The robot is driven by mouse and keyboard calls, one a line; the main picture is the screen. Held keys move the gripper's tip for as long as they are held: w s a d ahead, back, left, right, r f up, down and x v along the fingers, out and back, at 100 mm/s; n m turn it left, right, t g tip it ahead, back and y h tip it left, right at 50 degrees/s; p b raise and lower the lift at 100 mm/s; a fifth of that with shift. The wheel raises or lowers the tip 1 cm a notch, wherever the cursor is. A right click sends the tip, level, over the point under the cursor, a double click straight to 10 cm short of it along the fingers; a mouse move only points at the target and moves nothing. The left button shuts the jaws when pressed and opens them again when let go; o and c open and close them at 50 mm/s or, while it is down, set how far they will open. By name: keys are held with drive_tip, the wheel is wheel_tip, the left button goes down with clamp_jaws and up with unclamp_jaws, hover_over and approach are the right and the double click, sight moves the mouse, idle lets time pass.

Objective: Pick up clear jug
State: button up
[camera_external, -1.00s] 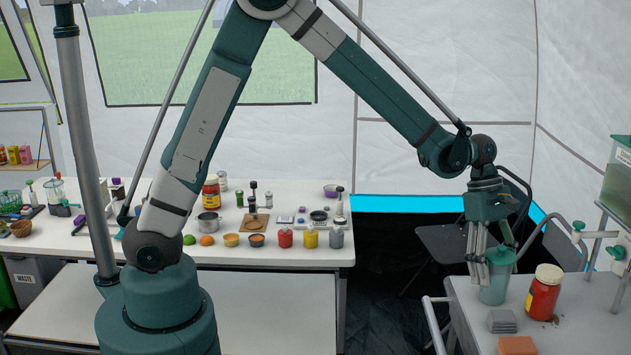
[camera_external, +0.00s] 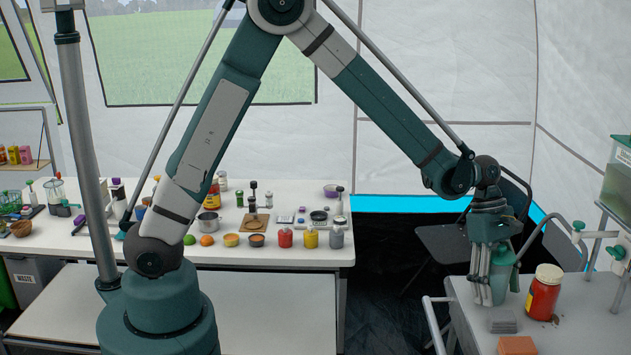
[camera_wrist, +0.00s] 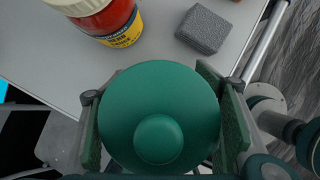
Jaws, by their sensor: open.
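The clear jug (camera_external: 514,279) stands on the side table at the right, its lower body showing beside my fingers in the external view. Its round green lid with a knob (camera_wrist: 158,118) fills the middle of the wrist view, seen from above. My gripper (camera_external: 490,293) points down over the jug. In the wrist view my gripper (camera_wrist: 165,115) is open, with one green-padded finger on each side of the lid. The lid lies close to both pads; I cannot tell whether either touches. The jug's body is hidden under the lid in the wrist view.
A red jar with a cream lid (camera_external: 543,293) stands just right of the jug. A grey block (camera_external: 502,322) and an orange block (camera_external: 517,345) lie nearer on the side table (camera_external: 472,311). A metal rail runs along its left edge.

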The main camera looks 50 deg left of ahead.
sight(507, 259)
idle(0.4)
drive_tip(key=c, duration=1)
drive_tip(key=shift+c, duration=0.2)
drive_tip(key=shift+r, duration=0.1)
drive_tip(key=shift+r+p, duration=1.1)
drive_tip(key=shift+r, duration=3.85)
